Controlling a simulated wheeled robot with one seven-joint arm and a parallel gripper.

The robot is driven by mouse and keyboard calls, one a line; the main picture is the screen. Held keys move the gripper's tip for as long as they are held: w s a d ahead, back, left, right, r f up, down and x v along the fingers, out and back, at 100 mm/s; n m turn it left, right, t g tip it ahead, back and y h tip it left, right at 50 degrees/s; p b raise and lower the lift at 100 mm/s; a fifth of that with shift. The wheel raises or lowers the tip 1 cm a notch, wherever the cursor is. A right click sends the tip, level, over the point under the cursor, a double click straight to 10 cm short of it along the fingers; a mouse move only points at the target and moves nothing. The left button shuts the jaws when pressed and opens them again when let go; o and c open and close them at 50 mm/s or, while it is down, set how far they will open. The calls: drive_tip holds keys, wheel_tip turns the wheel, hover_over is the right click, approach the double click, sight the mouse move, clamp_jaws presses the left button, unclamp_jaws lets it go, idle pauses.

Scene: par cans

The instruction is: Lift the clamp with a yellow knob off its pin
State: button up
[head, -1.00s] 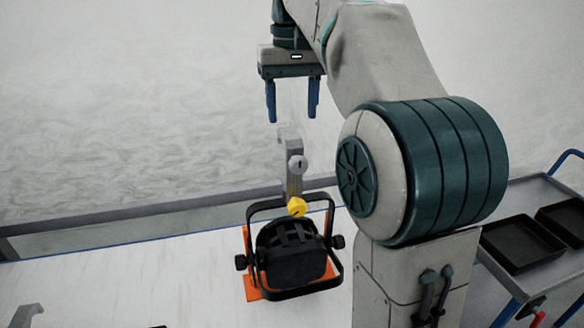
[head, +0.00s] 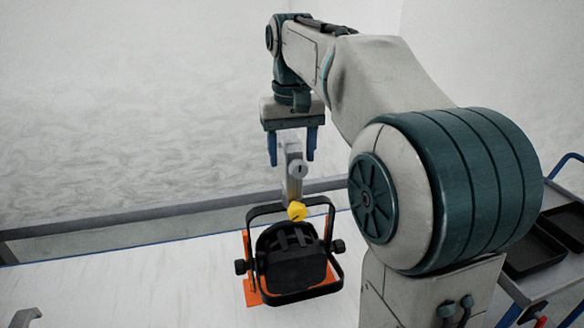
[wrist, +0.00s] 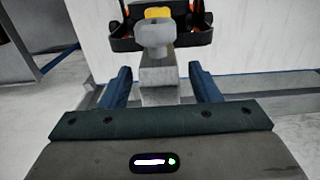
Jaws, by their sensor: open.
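The grey clamp (head: 293,168) stands upright above a black par can (head: 290,257), with its yellow knob (head: 297,211) at the lower end. The knob also shows in the wrist view (wrist: 158,12), beyond the clamp body (wrist: 158,75). My gripper (head: 291,160) is open, with its blue fingers on either side of the clamp's upper part. In the wrist view the two fingers (wrist: 161,85) flank the clamp with a gap on each side. The pin under the clamp is hidden.
The par can sits against an orange plate (head: 251,290) on a white table (head: 130,285). A grey rail (head: 130,222) runs along the table's far edge. A cart with black trays (head: 533,250) stands at the right. Part of another grey hook-shaped piece (head: 25,317) shows at the lower left.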

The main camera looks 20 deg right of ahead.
clamp_jaws()
drive_tip(key=shift+r, duration=0.15)
drive_tip(key=shift+r, duration=0.55)
drive_tip(key=r, duration=0.3)
drive_tip(key=shift+s+d+r, duration=0.1)
drive_tip(key=shift+s+d, duration=0.1)
drive_tip(key=shift+s, duration=0.2)
drive_tip(key=s+d+r+b, duration=0.1)
drive_tip(key=s+d+r, duration=0.1)
drive_tip(key=s, duration=0.3)
drive_tip(key=s+d+r, duration=0.2)
drive_tip(key=s+r, duration=0.2)
drive_tip(key=shift+s+d+r+b, duration=0.25)
drive_tip(key=shift+s+b, duration=0.15)
drive_tip(key=shift+f, duration=0.15)
